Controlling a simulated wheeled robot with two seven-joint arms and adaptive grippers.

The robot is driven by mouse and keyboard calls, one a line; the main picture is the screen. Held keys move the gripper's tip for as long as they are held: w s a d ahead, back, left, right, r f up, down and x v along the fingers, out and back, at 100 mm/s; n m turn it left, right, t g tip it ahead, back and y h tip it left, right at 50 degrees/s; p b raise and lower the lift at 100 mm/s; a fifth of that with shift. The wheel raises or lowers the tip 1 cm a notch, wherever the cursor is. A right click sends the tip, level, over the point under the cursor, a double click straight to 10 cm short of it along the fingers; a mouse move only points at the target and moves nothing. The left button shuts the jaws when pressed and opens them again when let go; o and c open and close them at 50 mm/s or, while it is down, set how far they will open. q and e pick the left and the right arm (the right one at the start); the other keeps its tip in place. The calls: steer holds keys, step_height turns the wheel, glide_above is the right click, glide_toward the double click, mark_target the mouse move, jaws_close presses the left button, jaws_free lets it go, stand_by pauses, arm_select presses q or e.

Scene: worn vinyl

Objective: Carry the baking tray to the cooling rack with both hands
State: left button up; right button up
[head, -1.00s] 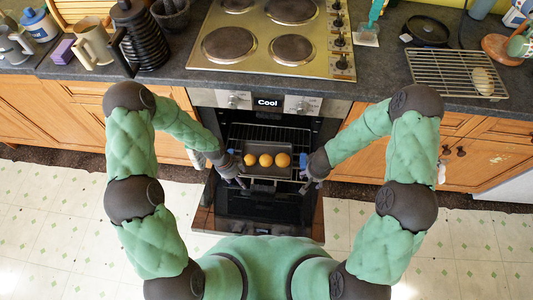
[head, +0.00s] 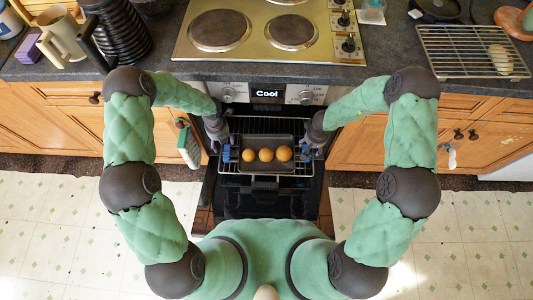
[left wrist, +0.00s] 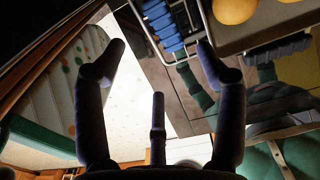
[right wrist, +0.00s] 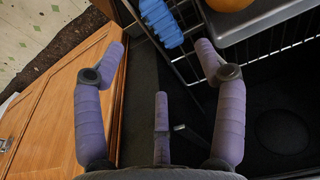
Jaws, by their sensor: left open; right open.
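The dark baking tray (head: 268,168) sits on a wire shelf in the open oven, with three golden buns (head: 266,155) on it. A blue grip is at its left side (head: 226,153) and another at its right (head: 305,155). My left gripper (head: 216,138) is open beside the left blue grip, apart from the tray; in the left wrist view the blue grip (left wrist: 165,28) lies beyond the fingers. My right gripper (head: 315,138) is open by the right grip, which shows ahead of its fingers in the right wrist view (right wrist: 160,22). The wire cooling rack (head: 450,45) stands on the counter at right.
A pale loaf-like item (head: 501,58) lies on the right part of the cooling rack. The hob (head: 265,52) is above the oven. The lowered oven door (head: 265,205) is in front of me. A jug (head: 60,35) and a black ribbed pot (head: 118,30) stand on the left counter.

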mark_target(225, 152)
arm_select(q)
step_height(225, 152, down, 11)
steer(key=shift+r, duration=0.15)
arm_select(e)
steer(key=f, duration=0.3)
steer(key=w+f, duration=0.1)
steer(key=f, duration=0.6)
steer(key=shift+w+f, duration=0.25)
arm_select(q)
jaws_close()
arm_select(e)
jaws_close()
